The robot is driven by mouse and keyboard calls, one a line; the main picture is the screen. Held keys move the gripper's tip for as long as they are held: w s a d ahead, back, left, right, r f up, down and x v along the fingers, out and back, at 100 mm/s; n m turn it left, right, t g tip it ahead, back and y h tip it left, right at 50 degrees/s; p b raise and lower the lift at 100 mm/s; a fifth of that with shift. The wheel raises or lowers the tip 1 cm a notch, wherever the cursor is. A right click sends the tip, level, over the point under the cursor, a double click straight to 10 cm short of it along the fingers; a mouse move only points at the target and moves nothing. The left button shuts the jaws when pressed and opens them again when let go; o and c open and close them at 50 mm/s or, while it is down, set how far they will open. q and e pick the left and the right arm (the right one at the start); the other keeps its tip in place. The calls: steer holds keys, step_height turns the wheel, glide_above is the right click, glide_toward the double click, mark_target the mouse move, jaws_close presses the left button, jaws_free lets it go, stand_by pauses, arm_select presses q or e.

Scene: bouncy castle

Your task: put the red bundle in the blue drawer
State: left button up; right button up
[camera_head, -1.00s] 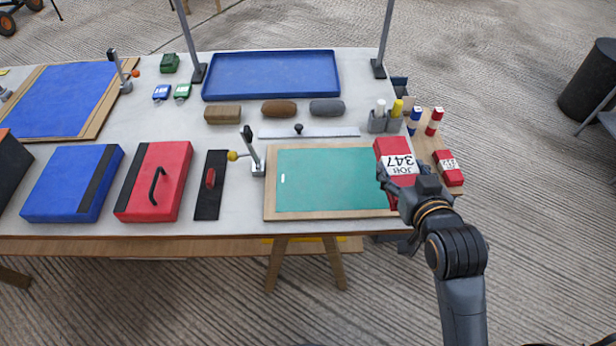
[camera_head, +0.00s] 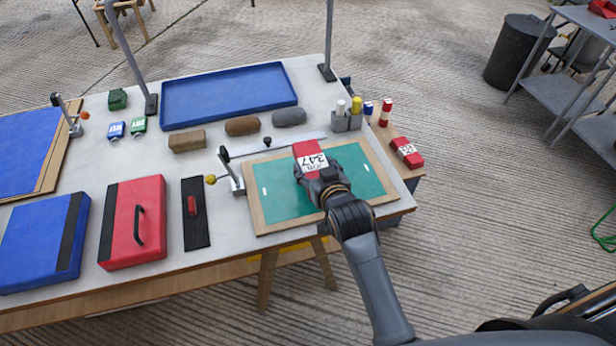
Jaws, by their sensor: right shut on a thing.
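A red bundle (camera_head: 309,155) with a white label reading 347 is held in my right gripper (camera_head: 312,180). The gripper is shut on its near end. The bundle is over the upper middle of the green board (camera_head: 265,205); I cannot tell how high above it. A second red bundle (camera_head: 407,152) with a white label lies on the wooden ledge (camera_head: 400,176) right of the table. No open blue drawer is clear; a blue-grey part (camera_head: 396,220) shows below the table's right corner, mostly hidden. My left gripper is out of view.
A blue tray (camera_head: 228,97) lies at the back of the table. A red case (camera_head: 133,225) and a blue case (camera_head: 42,240) lie at the left. A post with a yellow ball (camera_head: 231,170) stands left of the board. A grey holder (camera_head: 346,122) stands at the right.

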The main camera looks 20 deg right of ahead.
steer(key=shift+w+a+f, duration=0.25)
steer(key=shift+w+f, duration=0.2)
steer(key=shift+f, duration=0.1)
steer(key=shift+w+a+f, duration=0.2)
steer(key=shift+w+f, duration=0.2)
steer(key=shift+f, duration=0.15)
steer(key=shift+w+a+f, duration=0.1)
steer(key=shift+w+f, duration=0.05)
steer(key=shift+f, duration=1.65)
steer(key=shift+f, duration=0.1)
steer(key=o, duration=1.2)
steer(key=shift+o, duration=0.2)
